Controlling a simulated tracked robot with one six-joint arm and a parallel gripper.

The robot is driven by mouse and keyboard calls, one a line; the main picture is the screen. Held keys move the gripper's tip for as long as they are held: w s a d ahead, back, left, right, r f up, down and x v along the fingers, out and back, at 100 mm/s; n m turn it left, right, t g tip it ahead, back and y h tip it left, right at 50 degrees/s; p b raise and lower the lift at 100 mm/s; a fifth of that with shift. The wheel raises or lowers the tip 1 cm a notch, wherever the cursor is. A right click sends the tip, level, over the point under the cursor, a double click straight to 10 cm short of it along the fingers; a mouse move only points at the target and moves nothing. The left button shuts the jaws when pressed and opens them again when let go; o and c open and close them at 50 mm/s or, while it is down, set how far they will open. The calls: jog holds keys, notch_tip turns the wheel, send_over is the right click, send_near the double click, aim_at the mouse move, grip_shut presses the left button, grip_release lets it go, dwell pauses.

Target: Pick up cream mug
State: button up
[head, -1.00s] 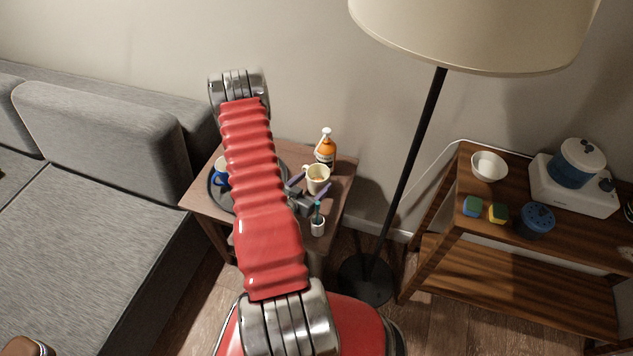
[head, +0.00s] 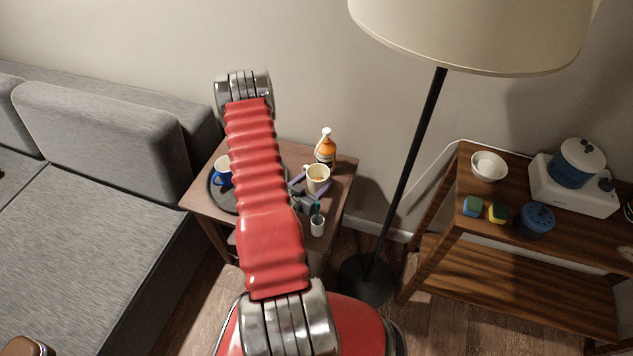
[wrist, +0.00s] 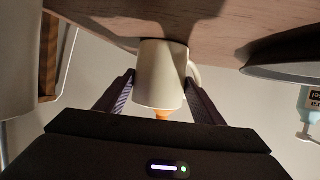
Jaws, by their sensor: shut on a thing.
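The cream mug (head: 317,177) stands upright on the small wooden side table (head: 340,172), and its handle points to the left in the head view. In the wrist view the cream mug (wrist: 160,76) is between the two dark fingers of my gripper (wrist: 160,92), with its handle at the right. My gripper (head: 308,188) is shut on the mug's body. In the wrist view the mug still appears to touch the tabletop (wrist: 115,18). My arm hides part of the table in the head view.
An orange pump bottle (head: 325,150) stands right behind the mug. A white cup with a teal item (head: 317,227) stands in front. A blue mug (head: 222,172) sits on a dark round tray (head: 214,196) at left. A lamp pole (head: 408,175) rises right of the table.

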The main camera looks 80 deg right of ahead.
jog(key=c, duration=0.8)
jog(key=shift+r, duration=0.25)
jog(key=shift+r, duration=1.4)
jog(key=shift+w+a+r, duration=0.1)
jog(key=shift+a+r, duration=0.05)
jog(key=shift+w+a, duration=0.8)
jog(key=shift+a, duration=2)
jog(key=shift+w+a, duration=0.85)
jog(key=shift+a, duration=1.95)
jog(key=shift+w+a, duration=0.8)
jog(key=shift+a, duration=2)
